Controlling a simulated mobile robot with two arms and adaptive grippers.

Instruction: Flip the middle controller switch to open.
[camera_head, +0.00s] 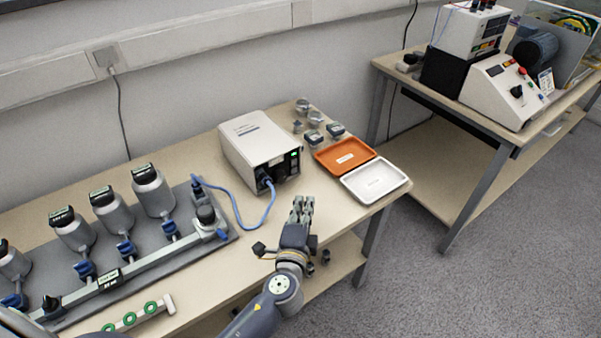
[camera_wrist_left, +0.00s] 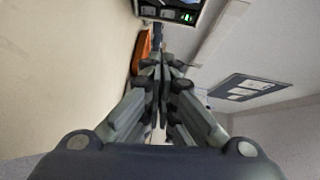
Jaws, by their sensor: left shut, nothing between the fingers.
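A white controller box (camera_head: 260,145) stands on the near table, with a dark front panel (camera_head: 287,166) facing right and toward me. A blue cable plugs into this panel. The panel's switch is too small to make out. My left gripper (camera_head: 303,203) is in front of the box, a little below and right of its panel, apart from it. Its fingers are closed together and empty. In the left wrist view the fingers (camera_wrist_left: 163,70) point toward the box's dark panel (camera_wrist_left: 172,12), which shows a green light at the top edge. My right gripper is not in view.
An orange tray (camera_head: 345,155) and a white tray (camera_head: 375,183) lie right of the box, with several small metal parts (camera_head: 314,118) behind. A grey rig with several cylinders (camera_head: 153,193) fills the left. Another table (camera_head: 430,165) with equipment stands at right.

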